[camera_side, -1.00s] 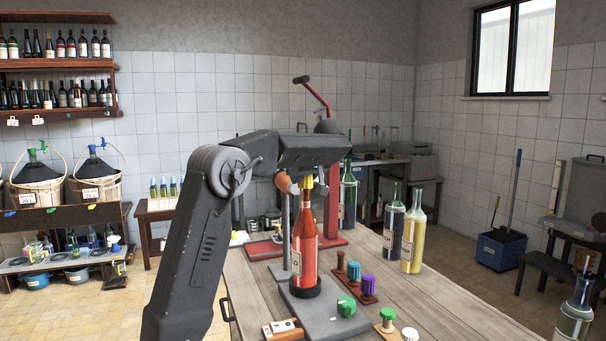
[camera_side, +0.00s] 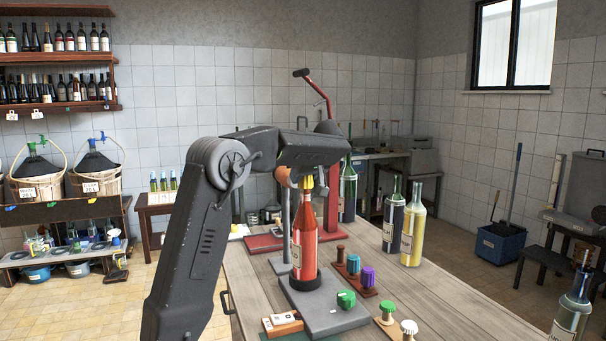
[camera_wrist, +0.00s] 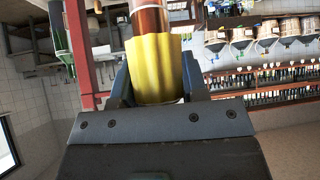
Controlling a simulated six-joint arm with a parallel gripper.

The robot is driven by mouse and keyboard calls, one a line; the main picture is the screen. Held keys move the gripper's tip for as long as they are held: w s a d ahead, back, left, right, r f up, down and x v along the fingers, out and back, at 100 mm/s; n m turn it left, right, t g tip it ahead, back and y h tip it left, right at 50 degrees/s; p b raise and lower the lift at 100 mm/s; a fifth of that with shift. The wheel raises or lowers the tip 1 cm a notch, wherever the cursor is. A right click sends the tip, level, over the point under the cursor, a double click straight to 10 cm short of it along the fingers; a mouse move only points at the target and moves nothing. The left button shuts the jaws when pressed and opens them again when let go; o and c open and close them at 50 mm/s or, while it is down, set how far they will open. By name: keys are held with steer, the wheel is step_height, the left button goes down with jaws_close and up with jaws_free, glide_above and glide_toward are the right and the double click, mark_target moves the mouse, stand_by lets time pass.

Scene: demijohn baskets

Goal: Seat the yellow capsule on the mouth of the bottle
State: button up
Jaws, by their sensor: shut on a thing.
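The red bottle (camera_side: 304,255) with a pale label stands upright on a grey base plate (camera_side: 336,321). The yellow capsule (camera_side: 308,183) is at the top of its neck, in line with it. My gripper (camera_side: 307,179) is above the bottle and shut on the capsule. In the wrist view the ribbed yellow capsule (camera_wrist: 156,68) sits between the two dark fingers (camera_wrist: 155,88). The reddish-brown bottle neck (camera_wrist: 150,20) meets the capsule's far end. The mouth is hidden, so I cannot tell how far the capsule is over it.
A grey post with an orange clamp (camera_side: 284,179) stands close behind the neck. A red lever stand (camera_side: 331,206) is behind. A dark bottle (camera_side: 392,235) and a yellow bottle (camera_side: 413,236) stand right. Coloured knobs (camera_side: 346,299) are in front.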

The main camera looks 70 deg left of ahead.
steer(key=shift+f, duration=1.1)
steer(key=o, duration=1)
steer(key=v, duration=1.4)
steer(key=shift+a, duration=0.1)
